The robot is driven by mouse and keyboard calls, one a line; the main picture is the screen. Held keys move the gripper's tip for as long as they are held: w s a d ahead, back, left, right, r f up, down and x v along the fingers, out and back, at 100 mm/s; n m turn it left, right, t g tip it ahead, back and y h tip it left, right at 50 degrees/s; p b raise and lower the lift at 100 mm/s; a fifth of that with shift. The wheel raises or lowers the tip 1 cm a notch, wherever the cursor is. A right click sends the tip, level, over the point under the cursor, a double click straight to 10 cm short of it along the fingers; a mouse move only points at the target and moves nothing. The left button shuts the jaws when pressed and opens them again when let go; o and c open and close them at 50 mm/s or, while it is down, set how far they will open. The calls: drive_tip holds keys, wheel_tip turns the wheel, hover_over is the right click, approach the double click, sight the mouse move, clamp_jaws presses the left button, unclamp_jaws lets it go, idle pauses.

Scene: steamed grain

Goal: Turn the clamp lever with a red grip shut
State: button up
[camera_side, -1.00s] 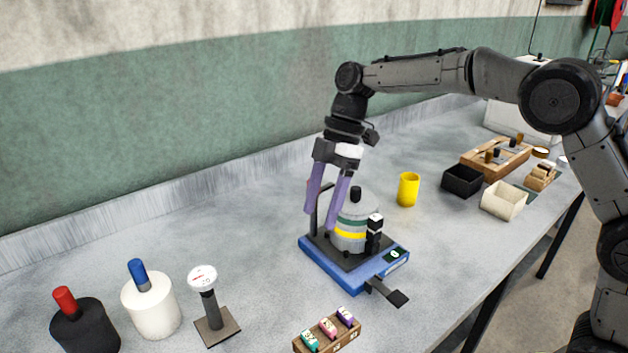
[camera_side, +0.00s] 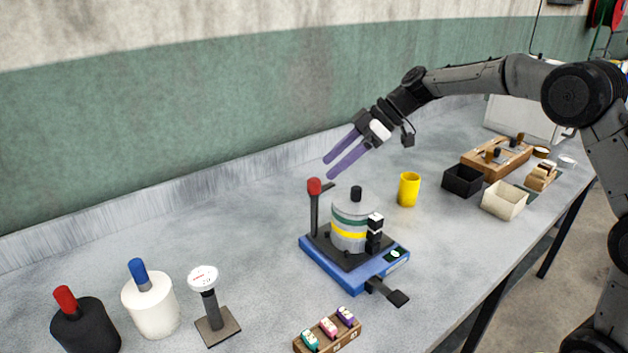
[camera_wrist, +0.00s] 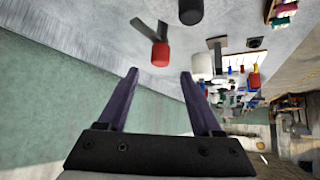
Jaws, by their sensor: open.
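The clamp lever (camera_side: 315,211) stands upright at the left corner of a blue-based fixture (camera_side: 327,269), its red grip (camera_side: 314,186) on top. In the wrist view the red grip (camera_wrist: 160,54) shows ahead of the fingers, apart from them. The fixture holds a grey cylinder (camera_side: 351,210) with green and yellow bands and a black knob. My gripper (camera_side: 330,167) has two purple fingers and is open and empty. It is above and behind the lever, fingers pointing down-left, touching nothing. In the wrist view its fingers (camera_wrist: 160,76) are spread wide.
A yellow cup (camera_side: 408,190) stands behind right of the fixture. A black bin (camera_side: 462,181) and a cream bin (camera_side: 503,200) are farther right. A dial gauge stand (camera_side: 209,302), a white pot (camera_side: 152,306) and a black pot (camera_side: 85,327) are front left. A wooden block (camera_side: 328,334) with coloured tags is in front.

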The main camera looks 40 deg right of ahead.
sight(314, 180)
drive_tip(key=x, duration=0.6)
drive_tip(key=shift+a+f, duration=0.15)
clamp_jaws()
